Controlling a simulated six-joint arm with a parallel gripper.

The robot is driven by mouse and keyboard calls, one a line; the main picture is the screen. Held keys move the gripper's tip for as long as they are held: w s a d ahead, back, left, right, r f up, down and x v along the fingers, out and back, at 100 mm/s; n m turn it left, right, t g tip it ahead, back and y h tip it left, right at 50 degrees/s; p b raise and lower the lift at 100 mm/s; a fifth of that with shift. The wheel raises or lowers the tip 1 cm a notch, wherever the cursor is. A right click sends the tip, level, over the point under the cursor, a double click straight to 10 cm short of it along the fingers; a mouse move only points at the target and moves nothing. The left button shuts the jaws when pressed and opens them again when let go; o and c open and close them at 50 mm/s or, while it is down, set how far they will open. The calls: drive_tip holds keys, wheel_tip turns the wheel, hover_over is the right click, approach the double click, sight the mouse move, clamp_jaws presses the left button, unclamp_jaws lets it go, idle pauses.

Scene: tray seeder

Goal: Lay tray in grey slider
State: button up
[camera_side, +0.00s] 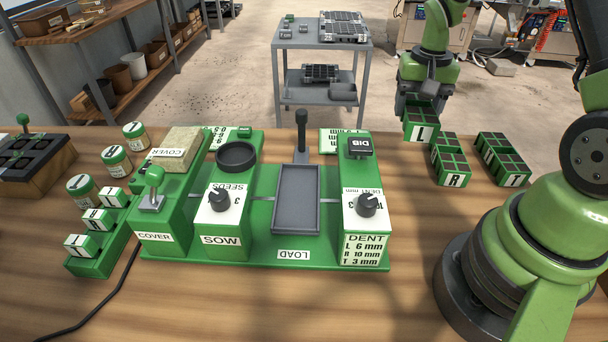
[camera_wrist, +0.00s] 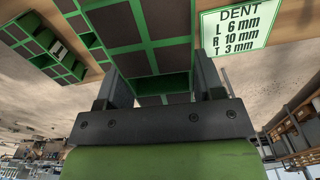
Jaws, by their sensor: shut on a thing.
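The green seed tray marked L (camera_side: 421,128) is in my gripper (camera_side: 421,100), above the right part of the bench in the side view. In the wrist view, its dark cells and green dividers (camera_wrist: 125,48) fill the space between the two fingers of my gripper (camera_wrist: 160,85). The grey slider (camera_side: 297,200) is an empty shallow rectangular tray on the green seeder's LOAD track, with a black upright handle (camera_side: 301,130) at its back. The held tray is to the right of the slider and apart from it.
Trays marked R (camera_side: 453,160) and T (camera_side: 503,160) lie right of the seeder. The DENT block (camera_side: 366,215) with its dial stands between slider and held tray. The SOW block (camera_side: 222,212) and COVER block (camera_side: 158,225) stand left of the slider. Bare bench lies in front.

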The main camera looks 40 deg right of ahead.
wheel_tip(320, 180, up, 8)
drive_tip(key=shift+w+a+f, duration=0.15)
drive_tip(key=shift+f, duration=0.1)
drive_tip(key=w+a, duration=0.5)
drive_tip(key=a, duration=0.5)
drive_tip(key=n, duration=0.1)
hover_over(298, 196)
wheel_tip(298, 196, down, 4)
drive_tip(key=shift+f, duration=5.4)
